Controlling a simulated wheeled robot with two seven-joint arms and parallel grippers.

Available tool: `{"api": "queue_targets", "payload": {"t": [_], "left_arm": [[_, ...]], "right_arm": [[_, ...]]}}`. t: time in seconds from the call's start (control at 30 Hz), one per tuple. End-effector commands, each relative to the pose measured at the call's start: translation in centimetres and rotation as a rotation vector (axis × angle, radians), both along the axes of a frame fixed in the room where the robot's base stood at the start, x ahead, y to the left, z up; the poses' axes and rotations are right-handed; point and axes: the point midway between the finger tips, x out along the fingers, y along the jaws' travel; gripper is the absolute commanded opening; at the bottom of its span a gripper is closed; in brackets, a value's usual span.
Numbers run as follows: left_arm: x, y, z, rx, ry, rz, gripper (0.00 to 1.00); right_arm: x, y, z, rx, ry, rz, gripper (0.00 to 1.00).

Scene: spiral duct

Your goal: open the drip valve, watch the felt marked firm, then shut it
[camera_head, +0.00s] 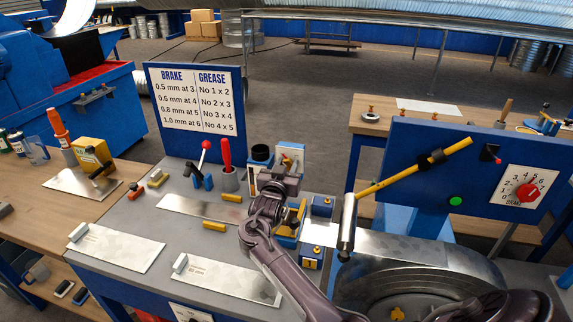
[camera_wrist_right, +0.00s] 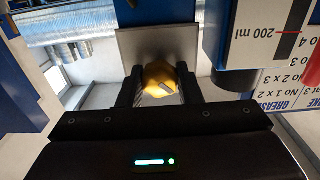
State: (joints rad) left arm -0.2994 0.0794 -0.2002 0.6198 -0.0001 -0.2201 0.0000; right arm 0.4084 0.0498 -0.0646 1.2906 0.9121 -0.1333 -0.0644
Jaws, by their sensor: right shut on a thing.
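The drip valve appears to be the yellow knob (camera_wrist_right: 158,79) in front of a grey metal plate (camera_wrist_right: 128,42). My right gripper (camera_wrist_right: 160,88) is shut on this knob, with one dark finger on each side. A scale marked 200 ml with a red band (camera_wrist_right: 294,35) stands right of the knob in the wrist view. My left gripper is not in view.
A blue brake and grease board (camera_head: 196,146) stands behind the grey bench (camera_head: 150,215). Metal sheets lie at the left front.

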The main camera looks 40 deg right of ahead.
Motion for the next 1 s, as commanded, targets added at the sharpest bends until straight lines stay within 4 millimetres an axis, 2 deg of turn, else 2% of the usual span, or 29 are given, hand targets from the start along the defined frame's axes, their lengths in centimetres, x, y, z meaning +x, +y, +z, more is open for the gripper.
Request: {"api": "queue_targets", "payload": {"t": [0.37,0.4,0.57,0.87,1.0], "left_arm": [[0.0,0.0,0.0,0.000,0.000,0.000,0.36],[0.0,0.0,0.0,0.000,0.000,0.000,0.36],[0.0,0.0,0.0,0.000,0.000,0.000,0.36],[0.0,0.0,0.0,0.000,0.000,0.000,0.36],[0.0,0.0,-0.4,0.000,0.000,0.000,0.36]], "right_arm": [[0.0,0.0,-0.2,-0.004,0.008,0.000,0.09],[0.0,0.0,-0.2,-0.004,0.008,0.000,0.33],[0.0,0.0,-0.1,-0.004,0.007,0.000,0.53],[-0.1,0.2,-0.1,-0.004,0.005,0.001,0.53],[-1.1,1.3,-0.2,-0.003,0.003,0.002,0.53]]}}
